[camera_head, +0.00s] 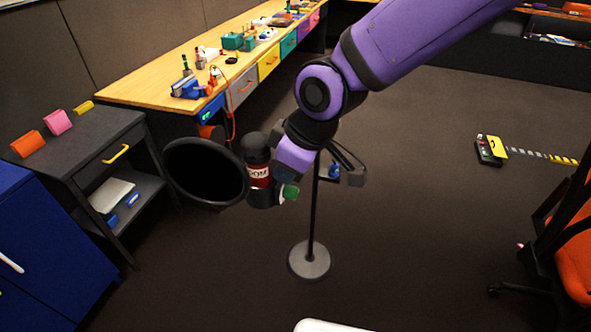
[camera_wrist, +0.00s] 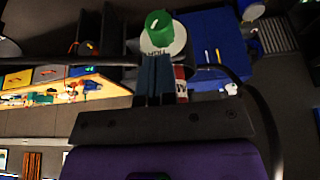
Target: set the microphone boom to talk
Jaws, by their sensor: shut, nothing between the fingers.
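The microphone boom stands on a thin black pole with a round grey base (camera_head: 309,261). Its black body (camera_head: 257,150) has a red label partly reading "OOM", with a big black round dish (camera_head: 205,172) to its left. A green knob (camera_head: 290,192) sits at the lower right of the body. In the wrist view the green knob (camera_wrist: 160,32) rises from a white dial (camera_wrist: 163,46) with small lettering I cannot read. My gripper (camera_wrist: 155,60) is shut and empty, its fingertips at the dial's edge beside the knob. Whether they touch is unclear. In the head view its fingertips are hidden.
A long wooden bench (camera_head: 150,83) with coloured drawers and tools runs along the back left. A grey side table (camera_head: 75,140) and a blue cabinet (camera_head: 50,240) stand at left. An orange chair (camera_head: 575,250) is at right. The floor between is mostly clear.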

